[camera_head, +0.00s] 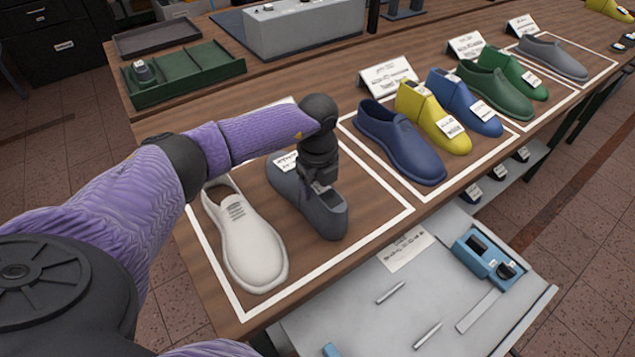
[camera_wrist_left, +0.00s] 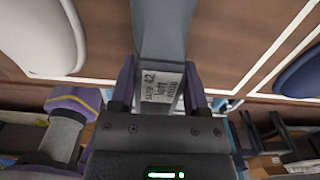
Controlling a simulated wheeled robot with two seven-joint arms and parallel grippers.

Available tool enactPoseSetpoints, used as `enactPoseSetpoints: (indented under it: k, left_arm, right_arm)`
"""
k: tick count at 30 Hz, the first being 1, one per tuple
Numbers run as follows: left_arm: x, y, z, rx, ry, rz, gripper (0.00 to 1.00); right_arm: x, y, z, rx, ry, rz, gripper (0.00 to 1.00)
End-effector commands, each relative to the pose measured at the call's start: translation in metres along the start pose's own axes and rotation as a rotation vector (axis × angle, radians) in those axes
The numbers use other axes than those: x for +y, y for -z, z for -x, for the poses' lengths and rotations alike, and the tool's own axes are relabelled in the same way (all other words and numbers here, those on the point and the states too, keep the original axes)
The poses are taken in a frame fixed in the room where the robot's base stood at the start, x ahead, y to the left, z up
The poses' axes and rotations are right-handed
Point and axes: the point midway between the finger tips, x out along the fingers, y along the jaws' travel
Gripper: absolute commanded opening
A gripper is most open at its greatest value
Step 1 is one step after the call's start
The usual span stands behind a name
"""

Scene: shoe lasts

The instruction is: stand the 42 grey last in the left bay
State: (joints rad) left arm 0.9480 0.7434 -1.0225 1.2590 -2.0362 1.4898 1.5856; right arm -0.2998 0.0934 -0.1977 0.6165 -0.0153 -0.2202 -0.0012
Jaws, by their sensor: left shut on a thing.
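The grey last (camera_head: 333,216) is over the left bay, a white-outlined area on the table (camera_head: 369,234). It looks upright, sole down, beside the white shoe; I cannot tell whether its sole touches the wood. My left gripper (camera_head: 320,184) comes down on it from above and is shut on it. In the left wrist view the last (camera_wrist_left: 160,30) lies between the fingers of my gripper (camera_wrist_left: 160,88), and its white label (camera_wrist_left: 158,88) reads 42. The gripper hides part of the last. My right gripper does not show.
The white shoe (camera_head: 246,238) stands close on the left in the same bay. A green tray (camera_head: 190,78) is at the back left.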

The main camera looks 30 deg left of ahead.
Motion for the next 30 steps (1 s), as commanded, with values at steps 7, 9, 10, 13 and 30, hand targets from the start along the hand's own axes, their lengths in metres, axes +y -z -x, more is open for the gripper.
enactPoseSetpoints:
  k: [7,9,10,13,30]
  left_arm:
    - [0.000,0.000,-0.001,0.000,0.002,0.000,0.00]
    - [0.000,0.000,-0.001,0.000,0.001,0.000,0.00]
    - [0.000,0.000,-0.001,0.000,0.001,0.000,0.00]
    - [0.000,0.000,-0.001,0.000,0.001,0.000,0.79]
    - [-0.001,-0.001,0.051,-0.002,0.004,-0.001,1.00]
  right_arm:
    - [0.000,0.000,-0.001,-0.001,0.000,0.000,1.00]
    - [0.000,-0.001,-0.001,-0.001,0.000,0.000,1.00]
    - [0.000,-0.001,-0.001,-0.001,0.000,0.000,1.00]
    - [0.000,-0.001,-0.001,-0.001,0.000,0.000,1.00]
    - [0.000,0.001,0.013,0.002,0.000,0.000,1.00]
